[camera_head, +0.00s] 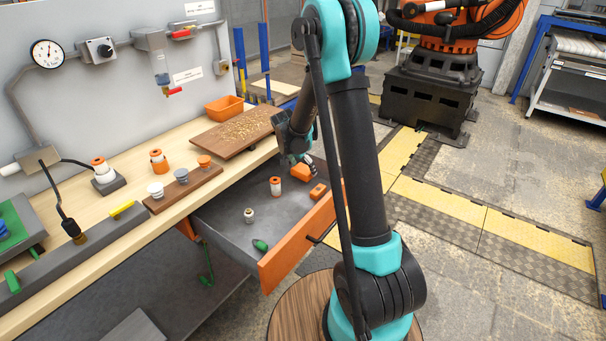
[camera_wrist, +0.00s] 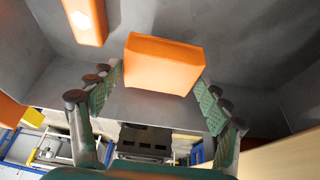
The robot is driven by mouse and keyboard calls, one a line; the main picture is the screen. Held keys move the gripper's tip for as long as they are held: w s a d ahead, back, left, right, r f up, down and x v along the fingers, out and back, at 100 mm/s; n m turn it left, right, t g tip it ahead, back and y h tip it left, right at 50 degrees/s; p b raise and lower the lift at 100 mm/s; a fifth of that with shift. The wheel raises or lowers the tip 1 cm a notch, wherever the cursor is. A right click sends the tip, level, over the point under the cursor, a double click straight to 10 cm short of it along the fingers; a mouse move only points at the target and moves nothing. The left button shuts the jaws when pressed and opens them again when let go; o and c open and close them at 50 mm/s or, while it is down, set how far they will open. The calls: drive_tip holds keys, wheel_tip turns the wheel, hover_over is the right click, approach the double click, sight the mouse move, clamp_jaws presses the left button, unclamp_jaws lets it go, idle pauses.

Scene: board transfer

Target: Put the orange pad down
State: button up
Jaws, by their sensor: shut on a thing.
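The orange pad (camera_head: 301,173) is a block held between the fingers of my gripper (camera_head: 304,166), over the far end of the open drawer (camera_head: 232,221). In the wrist view the pad (camera_wrist: 165,62) sits between the two green-padded fingers of my gripper (camera_wrist: 160,92), which are shut on it. The drawer's grey floor shows behind it. I cannot tell how far the pad is above the floor, or whether it touches. A part of the gripper is hidden by my arm in the head view.
In the drawer are another orange block (camera_head: 318,191), an orange-and-white bottle (camera_head: 275,186), a small pale jar (camera_head: 249,215) and a green piece (camera_head: 260,245). A brown board (camera_head: 236,132) and an orange bin (camera_head: 224,107) are on the bench. The drawer's middle has bare floor.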

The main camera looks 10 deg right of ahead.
sight(301, 170)
drive_tip(key=shift+f, duration=1.55)
drive_tip(key=o, duration=1)
drive_tip(key=v, duration=1.7)
drive_tip(key=shift+s, duration=0.1)
